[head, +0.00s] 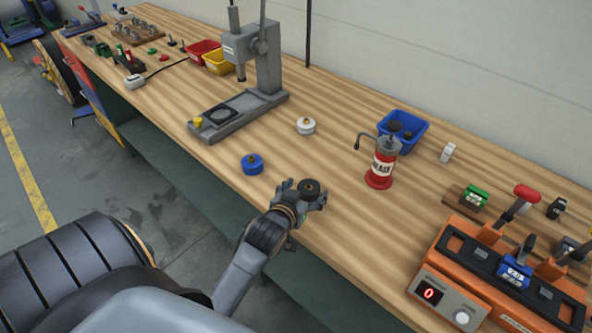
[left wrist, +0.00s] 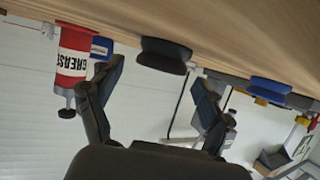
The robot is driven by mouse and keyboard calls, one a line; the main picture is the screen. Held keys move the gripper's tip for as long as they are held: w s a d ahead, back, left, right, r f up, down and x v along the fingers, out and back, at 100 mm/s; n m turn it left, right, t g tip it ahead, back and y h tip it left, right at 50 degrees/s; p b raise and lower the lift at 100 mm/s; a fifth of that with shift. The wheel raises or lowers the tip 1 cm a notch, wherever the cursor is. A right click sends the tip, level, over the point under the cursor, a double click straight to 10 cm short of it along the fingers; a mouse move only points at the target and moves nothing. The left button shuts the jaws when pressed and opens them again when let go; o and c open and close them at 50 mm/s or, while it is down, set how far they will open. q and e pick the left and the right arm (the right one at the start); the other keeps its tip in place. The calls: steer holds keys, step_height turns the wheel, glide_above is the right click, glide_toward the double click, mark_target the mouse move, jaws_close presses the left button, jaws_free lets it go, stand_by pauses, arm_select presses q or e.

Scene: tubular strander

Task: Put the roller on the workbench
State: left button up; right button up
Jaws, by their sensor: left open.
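A dark roller (head: 309,187) with a brass-coloured centre is on the wooden workbench (head: 350,235), near its front edge. My left gripper (head: 304,195) is open at this roller, its fingers spread to either side. In the left wrist view, which is upside down, the dark roller (left wrist: 165,55) rests on the bench top, ahead of and between the open fingers (left wrist: 156,76). No finger clearly touches it. A blue roller (head: 252,164) and a white roller (head: 306,125) stand on the bench farther left and back. My right gripper is out of view.
A red grease can (head: 381,165) and a blue bin (head: 405,128) stand behind and right of my left gripper. A grey press (head: 265,65) stands to the back left. An orange fixture (head: 450,275) fills the right front. Bench between roller and fixture is clear.

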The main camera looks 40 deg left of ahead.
arm_select(q)
steer(key=v, duration=0.9)
steer(key=shift+s+b, duration=0.15)
steer(key=shift+b, duration=0.2)
steer(key=shift+d, duration=0.1)
steer(key=s+d+f+m+g+h, duration=0.2)
steer(key=s+d+f+g, duration=0.3)
steer(key=s, duration=0.3)
steer(key=s+d+f+m+g+h, duration=0.1)
steer(key=s+d+f+m+g, duration=0.3)
steer(key=s, duration=0.3)
step_height(320, 180, down, 26)
steer(key=s+n+g, duration=0.1)
steer(key=s+g, duration=0.1)
steer(key=s+a+f, duration=0.2)
steer(key=s+f, duration=1.3)
steer(key=f, duration=0.1)
steer(key=shift+s+a+g, duration=0.2)
steer(key=shift+a+g, duration=0.1)
steer(key=shift+g, duration=0.1)
